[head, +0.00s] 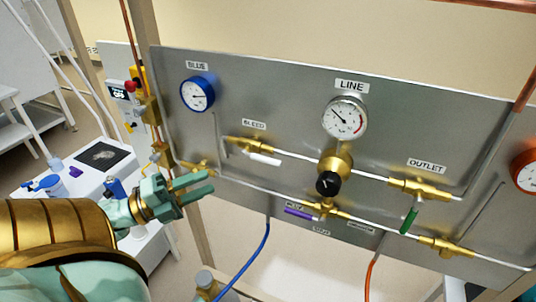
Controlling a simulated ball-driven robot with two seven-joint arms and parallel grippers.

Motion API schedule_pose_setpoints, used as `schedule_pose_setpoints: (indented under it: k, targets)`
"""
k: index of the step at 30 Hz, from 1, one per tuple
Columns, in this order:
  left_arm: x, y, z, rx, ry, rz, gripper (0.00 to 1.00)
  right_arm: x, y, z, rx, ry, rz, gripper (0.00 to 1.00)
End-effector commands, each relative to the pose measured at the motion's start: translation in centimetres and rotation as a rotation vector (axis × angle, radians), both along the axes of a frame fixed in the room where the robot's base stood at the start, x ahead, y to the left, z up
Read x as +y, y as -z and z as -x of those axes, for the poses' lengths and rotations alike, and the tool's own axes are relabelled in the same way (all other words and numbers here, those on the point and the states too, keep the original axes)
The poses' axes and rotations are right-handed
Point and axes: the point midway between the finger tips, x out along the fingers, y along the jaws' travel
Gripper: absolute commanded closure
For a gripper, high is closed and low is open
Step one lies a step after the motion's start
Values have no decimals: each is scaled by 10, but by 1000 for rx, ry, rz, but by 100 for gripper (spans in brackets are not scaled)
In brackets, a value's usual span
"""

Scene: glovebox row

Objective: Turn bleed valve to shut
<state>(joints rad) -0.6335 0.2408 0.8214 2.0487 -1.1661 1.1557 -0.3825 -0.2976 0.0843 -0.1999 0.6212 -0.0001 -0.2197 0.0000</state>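The bleed valve (250,145) is a brass body on the grey panel, under the label BLEED (254,124). Its white lever handle (264,159) points right and slightly down, roughly along the pipe. My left gripper (212,181) is teal and comes in from the left. It is below and left of the bleed valve, apart from the handle. Its two fingers point right with a gap between them, and nothing shows between them. My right gripper is not in view.
The panel (290,100) carries a blue gauge (197,94), a line gauge (345,117), and a black regulator knob (328,184). The outlet valve's green handle (409,221) points down. A purple handle (298,212) lies along the lower pipe. Blue (248,258) and orange hoses hang below.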

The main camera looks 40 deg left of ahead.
Motion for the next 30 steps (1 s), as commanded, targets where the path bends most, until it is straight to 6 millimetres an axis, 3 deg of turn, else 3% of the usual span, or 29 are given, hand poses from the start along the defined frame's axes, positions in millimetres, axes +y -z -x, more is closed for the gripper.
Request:
schedule_pose_setpoints:
  k: [3, 7, 21, 30]
  targets:
    - [-5, -9, 4, -2, 38, -39, 65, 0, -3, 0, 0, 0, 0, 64]
    - [-13, -13, -9, -3, 44, -42, 65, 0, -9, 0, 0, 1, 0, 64]
    - [-64, -29, -108, -3, 40, -37, 65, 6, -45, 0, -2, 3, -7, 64]
    - [-79, -30, -135, 0, 39, -38, 65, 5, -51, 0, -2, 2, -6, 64]
